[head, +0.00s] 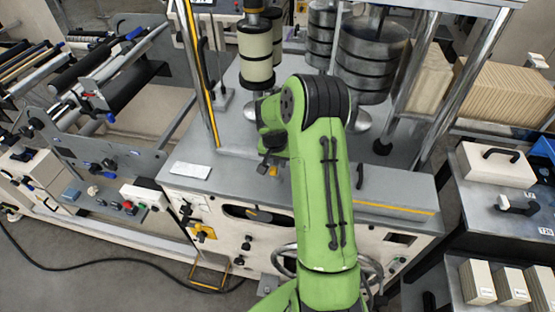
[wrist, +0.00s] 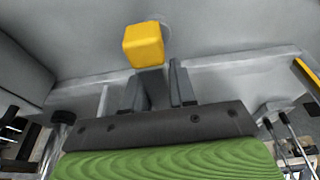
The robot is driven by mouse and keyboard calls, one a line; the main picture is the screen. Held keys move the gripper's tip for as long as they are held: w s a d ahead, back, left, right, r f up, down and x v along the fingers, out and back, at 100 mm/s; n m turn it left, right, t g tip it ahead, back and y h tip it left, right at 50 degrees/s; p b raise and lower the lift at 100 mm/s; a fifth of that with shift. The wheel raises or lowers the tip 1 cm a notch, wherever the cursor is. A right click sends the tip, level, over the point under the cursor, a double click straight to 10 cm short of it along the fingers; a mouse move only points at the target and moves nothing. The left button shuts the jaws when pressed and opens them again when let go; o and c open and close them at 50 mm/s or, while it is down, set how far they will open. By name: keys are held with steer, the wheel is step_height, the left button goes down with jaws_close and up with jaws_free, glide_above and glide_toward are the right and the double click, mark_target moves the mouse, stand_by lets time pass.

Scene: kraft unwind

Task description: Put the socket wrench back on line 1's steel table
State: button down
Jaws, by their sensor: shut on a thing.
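My gripper (head: 268,165) is over the front part of a grey metal machine top (head: 230,150), largely behind my green arm in the head view. In the wrist view my gripper (wrist: 158,88) is shut on a dark piece with a yellow block-like end (wrist: 143,45), which seems to be the socket wrench. Most of its shape is hidden. A small yellow bit (head: 273,171) of it shows below the gripper in the head view. I cannot tell whether it touches the grey surface. I cannot tell which surface is line 1's steel table.
A white spool (head: 256,55) and dark stacked discs (head: 370,60) stand behind the arm. Steel posts rise on both sides. A pale plate (head: 190,171) lies at the left front. At right, a dark table (head: 520,225) holds a white case (head: 497,164). A roller machine stands left.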

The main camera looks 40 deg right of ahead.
steer(key=shift+s+r, duration=0.1)
steer(key=shift+s, duration=0.1)
steer(key=shift+f, duration=0.2)
steer(key=c, duration=0.9)
jaws_free()
steer(key=shift+r, duration=0.15)
